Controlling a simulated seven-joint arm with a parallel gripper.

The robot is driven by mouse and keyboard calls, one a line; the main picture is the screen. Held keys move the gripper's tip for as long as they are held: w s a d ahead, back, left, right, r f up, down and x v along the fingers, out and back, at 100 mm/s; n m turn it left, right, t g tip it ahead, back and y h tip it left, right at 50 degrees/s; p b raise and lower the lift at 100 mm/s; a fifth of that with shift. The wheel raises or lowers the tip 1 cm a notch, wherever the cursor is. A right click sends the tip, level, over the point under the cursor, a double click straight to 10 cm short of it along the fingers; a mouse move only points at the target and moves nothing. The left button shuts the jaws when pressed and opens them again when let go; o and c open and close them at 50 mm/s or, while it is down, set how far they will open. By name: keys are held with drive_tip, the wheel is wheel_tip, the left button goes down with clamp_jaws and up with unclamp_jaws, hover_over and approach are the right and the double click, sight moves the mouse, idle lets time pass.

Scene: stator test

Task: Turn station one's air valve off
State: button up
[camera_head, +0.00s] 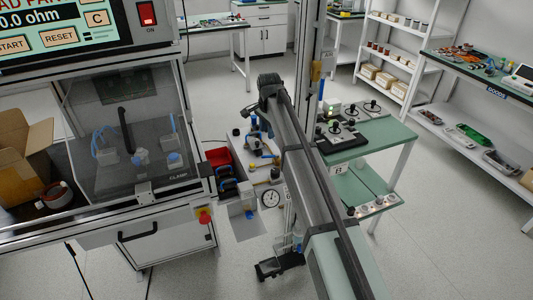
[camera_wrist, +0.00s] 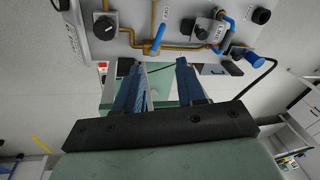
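In the wrist view, my gripper (camera_wrist: 160,66) is open, its two dark blue fingers apart with nothing between them. Beyond the fingertips is a light panel (camera_wrist: 128,18) with brass pipes (camera_wrist: 185,46). A blue lever handle (camera_wrist: 158,39) on the pipe lies above the gap between the fingers, apart from them. A second blue handle (camera_wrist: 222,37) is on the pipes to the right, by small labels too small to read. I cannot tell which valve is station one's. In the head view, blue-handled pipework (camera_head: 264,155) shows left of my arm, which partly hides that area.
Black knobs (camera_wrist: 103,26) and a blue cylinder with a black cable (camera_wrist: 257,57) are on or near the panel. In the head view, a round gauge (camera_head: 270,198), a red bin (camera_head: 218,157) and a clear-covered test station (camera_head: 130,130) stand left of my arm; a green-topped bench (camera_head: 375,132) is right.

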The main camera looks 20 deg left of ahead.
sight(266, 156)
drive_tip(key=f+m, duration=0.2)
drive_tip(key=f, duration=0.2)
drive_tip(key=w+a+f+m, duration=0.1)
drive_tip(key=f+m, duration=0.1)
drive_tip(key=f, duration=0.3)
drive_tip(key=w+f+m, duration=0.1)
drive_tip(key=f+m, duration=0.1)
drive_tip(key=f, duration=0.2)
drive_tip(key=shift+w+a+f, duration=0.2)
drive_tip(key=shift+f, duration=0.05)
idle(0.4)
clamp_jaws()
